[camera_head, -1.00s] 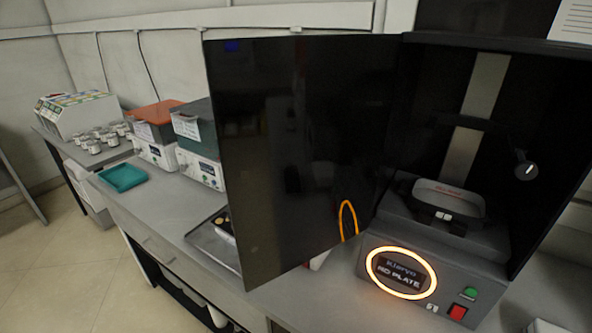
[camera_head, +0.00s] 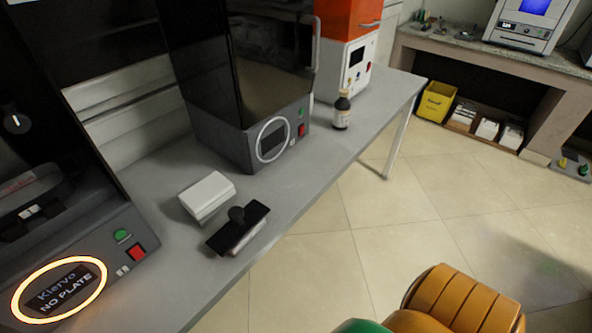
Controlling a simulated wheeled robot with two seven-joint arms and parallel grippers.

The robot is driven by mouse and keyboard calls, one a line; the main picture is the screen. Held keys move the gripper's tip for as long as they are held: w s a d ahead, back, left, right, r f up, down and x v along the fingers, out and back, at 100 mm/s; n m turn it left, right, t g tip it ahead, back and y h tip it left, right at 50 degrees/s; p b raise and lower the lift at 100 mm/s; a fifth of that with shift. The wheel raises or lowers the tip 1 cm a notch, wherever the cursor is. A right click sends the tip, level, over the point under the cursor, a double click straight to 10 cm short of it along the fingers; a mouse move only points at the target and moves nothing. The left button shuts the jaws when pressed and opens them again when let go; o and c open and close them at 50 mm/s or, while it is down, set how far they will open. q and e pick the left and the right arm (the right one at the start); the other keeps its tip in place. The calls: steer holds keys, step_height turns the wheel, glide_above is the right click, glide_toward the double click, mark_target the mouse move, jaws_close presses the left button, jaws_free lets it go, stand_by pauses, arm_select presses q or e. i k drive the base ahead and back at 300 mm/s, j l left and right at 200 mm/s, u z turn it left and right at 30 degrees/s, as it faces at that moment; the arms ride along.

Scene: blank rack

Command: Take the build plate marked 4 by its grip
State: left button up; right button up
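A build plate (camera_head: 238,228) lies on the bench near its front edge, in front of a white box. Neither of my grippers shows in this view.
The white box (camera_head: 207,194) stands close behind the plate. A second dark printer (camera_head: 262,140), a brown bottle (camera_head: 341,111) and an orange-and-white machine (camera_head: 350,65) stand further along the bench (camera_head: 300,185). A yellow bin (camera_head: 435,101) is under the far counter. The floor before the bench is mostly clear.

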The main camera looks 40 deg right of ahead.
mark_target(245, 223)
steer(key=z, duration=0.65)
steer(key=l+u, duration=0.2)
steer(key=l, duration=0.25)
steer(key=l+u, duration=0.25)
steer(key=l, duration=0.25)
steer(key=l+u, duration=0.2)
steer(key=l, duration=0.25)
steer(key=k+l+u, duration=0.2)
steer(key=l, duration=0.25)
steer(key=l+u, duration=0.25)
steer(key=l, duration=0.2)
steer(key=k, duration=0.05)
